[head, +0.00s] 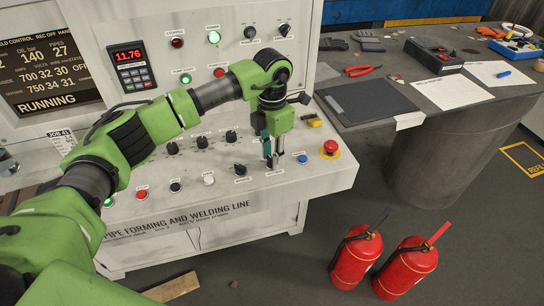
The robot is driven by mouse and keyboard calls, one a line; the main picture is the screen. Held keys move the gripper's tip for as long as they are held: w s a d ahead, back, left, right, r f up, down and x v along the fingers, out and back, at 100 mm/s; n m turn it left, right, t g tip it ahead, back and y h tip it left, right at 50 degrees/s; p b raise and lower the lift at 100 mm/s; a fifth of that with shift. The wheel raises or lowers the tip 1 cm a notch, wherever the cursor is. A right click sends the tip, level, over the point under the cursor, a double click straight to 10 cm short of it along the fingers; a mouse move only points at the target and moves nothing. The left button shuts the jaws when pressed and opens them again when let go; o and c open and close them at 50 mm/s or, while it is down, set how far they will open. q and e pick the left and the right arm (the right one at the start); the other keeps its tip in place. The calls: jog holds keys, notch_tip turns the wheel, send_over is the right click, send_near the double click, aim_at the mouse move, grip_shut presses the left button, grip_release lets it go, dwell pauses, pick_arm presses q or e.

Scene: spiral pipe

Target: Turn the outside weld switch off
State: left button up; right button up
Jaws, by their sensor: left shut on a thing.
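The sloped control panel (325,178) carries knobs, buttons and switches with small labels that I cannot read. My left gripper (271,162) points down onto the panel's right part. Its fingers are shut on a small switch, which they mostly hide. I cannot read whether this is the outside weld switch or how it is set. A black knob (240,169) sits just left of the fingers and a blue button (302,158) just right. My right gripper is out of view.
A red emergency-stop button (330,147) stands right of the gripper. The upright panel has a red display (129,56) and a screen reading RUNNING (45,75). A grey workbench (445,92) with tools is at right. Red extinguishers (356,257) (405,268) stand on the floor.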

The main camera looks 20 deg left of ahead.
pick_arm(q)
jog(key=n+b, duration=0.1)
jog(key=n, duration=0.3)
jog(key=shift+n, duration=0.4)
dwell(0.4)
jog(key=o, duration=1.1)
notch_tip(320, 180, up, 12)
